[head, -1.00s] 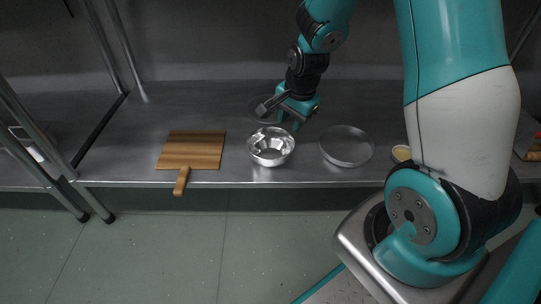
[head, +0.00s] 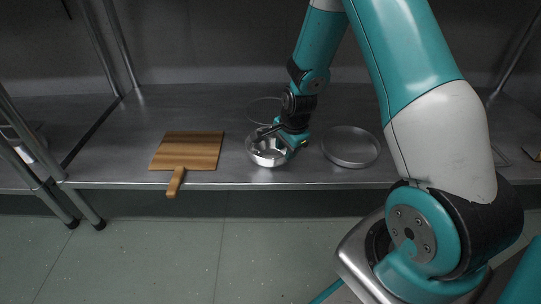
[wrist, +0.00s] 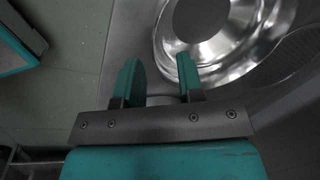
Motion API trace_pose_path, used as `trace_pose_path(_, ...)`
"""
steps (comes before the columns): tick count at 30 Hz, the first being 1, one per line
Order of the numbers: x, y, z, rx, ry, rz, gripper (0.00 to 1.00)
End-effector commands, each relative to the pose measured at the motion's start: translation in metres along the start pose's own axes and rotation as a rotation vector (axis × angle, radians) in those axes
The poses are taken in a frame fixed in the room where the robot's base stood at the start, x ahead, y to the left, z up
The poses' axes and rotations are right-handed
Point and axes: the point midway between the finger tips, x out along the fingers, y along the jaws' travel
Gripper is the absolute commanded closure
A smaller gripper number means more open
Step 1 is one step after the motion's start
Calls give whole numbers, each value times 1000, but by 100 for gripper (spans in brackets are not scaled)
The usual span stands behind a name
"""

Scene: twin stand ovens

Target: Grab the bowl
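The shiny metal bowl (head: 262,159) stands upright on the steel shelf (head: 225,110), near its front edge. My gripper (head: 287,147) is over the right side of the bowl in the head view and hides part of its rim. In the wrist view the bowl (wrist: 255,62) fills the upper right. My gripper (wrist: 159,68) is open there, with two teal fingers apart. The right finger overlaps the bowl and the left finger is outside it, so the bowl's edge shows between them. I cannot tell whether either finger touches the bowl.
A wooden cutting board (head: 188,149) lies left of the bowl, its handle over the shelf's front edge. A round metal pan (head: 351,148) is to the right. A round wire-like disc (head: 262,106) lies behind the bowl. Metal posts stand at the left.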

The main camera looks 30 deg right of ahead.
Motion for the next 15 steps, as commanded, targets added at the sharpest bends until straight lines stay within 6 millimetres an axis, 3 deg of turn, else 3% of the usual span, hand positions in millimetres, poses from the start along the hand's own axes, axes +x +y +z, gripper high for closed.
trace_pose_path(10, 48, 2, 0, -1, -1, 2, 65)
trace_pose_path(15, 50, 1, 0, -1, 0, 1, 65)
